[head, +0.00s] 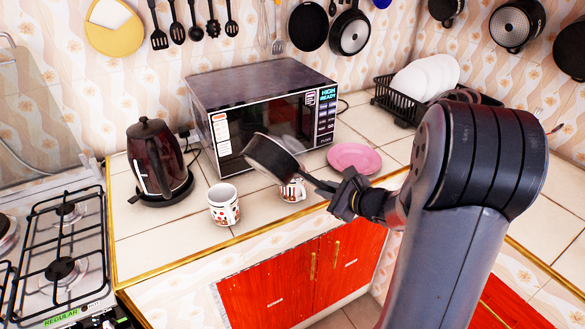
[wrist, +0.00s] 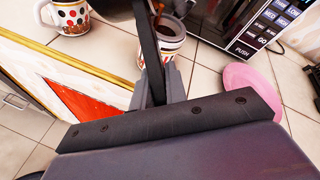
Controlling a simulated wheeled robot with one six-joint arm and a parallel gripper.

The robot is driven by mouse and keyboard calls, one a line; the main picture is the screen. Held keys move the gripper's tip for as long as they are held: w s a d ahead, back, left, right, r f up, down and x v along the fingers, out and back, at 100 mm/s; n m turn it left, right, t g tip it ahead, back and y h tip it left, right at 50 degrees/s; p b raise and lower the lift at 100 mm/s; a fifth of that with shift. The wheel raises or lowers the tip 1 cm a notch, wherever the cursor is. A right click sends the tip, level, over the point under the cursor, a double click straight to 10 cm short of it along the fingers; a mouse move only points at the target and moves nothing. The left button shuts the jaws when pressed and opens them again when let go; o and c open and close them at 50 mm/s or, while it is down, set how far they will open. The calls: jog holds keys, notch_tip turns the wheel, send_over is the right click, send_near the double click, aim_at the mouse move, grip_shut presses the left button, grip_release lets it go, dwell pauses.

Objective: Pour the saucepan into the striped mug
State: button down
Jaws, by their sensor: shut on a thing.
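The dark saucepan (head: 272,158) is tilted in the air, in front of the microwave, at the left of my gripper (head: 336,190). My gripper is shut on its handle; the handle (wrist: 150,45) runs up between the fingers in the wrist view. A mug (head: 293,191) stands on the counter below the pan, partly hidden by it. In the wrist view this mug (wrist: 150,62) shows reddish bands and something dark inside, so it looks like the striped one. A dotted white mug (head: 224,206) stands apart to its left. I cannot see any stream from the pan.
A microwave (head: 265,105) stands behind the mugs, close to the pan. A dark kettle (head: 155,160) is at the left and a pink plate (head: 354,158) at the right. A dish rack (head: 395,103) stands further back. A gas stove (head: 60,245) is at the far left.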

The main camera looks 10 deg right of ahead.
jog(key=shift+f+m+p, duration=0.1)
jog(key=shift+m+p, duration=0.2)
jog(key=shift+p, duration=0.6)
jog(key=shift+a+m+g+y+p, duration=0.1)
jog(key=shift+m+g+y+p, duration=0.25)
jog(key=shift+p, duration=1.3)
